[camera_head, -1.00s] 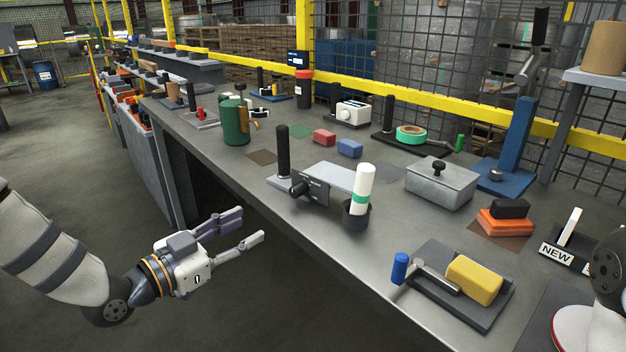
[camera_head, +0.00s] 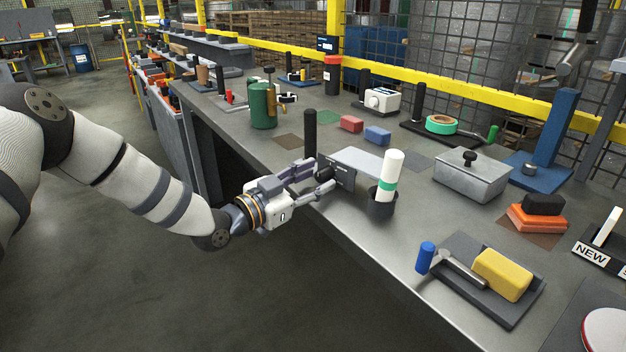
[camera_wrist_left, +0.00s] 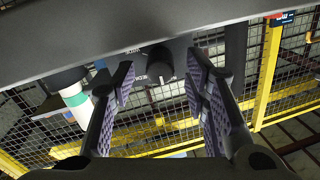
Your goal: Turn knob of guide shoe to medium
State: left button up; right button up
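The guide shoe is a dark upright plate (camera_head: 345,177) with a pale top (camera_head: 357,160) and a black post (camera_head: 310,132), near the bench's front edge. Its black round knob (camera_wrist_left: 159,65) shows in the left wrist view, with small white lettering around it that I cannot fully read. My left gripper (camera_head: 328,173) is in front of the plate in the head view, and its fingers largely hide the knob there. In the left wrist view, its fingers (camera_wrist_left: 160,82) are open on either side of the knob, with a gap on both sides. My right gripper is out of view.
A black cup (camera_head: 381,204) with a white and green cylinder (camera_head: 392,172) stands close to the right of the guide shoe. A green canister (camera_head: 263,106) stands behind to the left. A yellow block (camera_head: 502,274) and blue-handled lever (camera_head: 426,257) lie nearer the front right.

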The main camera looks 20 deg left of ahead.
pick_arm(q)
grip_shut()
jog(key=shift+m, duration=0.3)
jog(key=shift+r+m+p, duration=0.1)
jog(key=shift+m+p, duration=0.25)
jog(key=shift+m, duration=0.65)
jog(key=m, duration=0.3)
jog(key=shift+m, duration=0.3)
jog(key=m, duration=0.5)
jog(key=shift+m, duration=0.4)
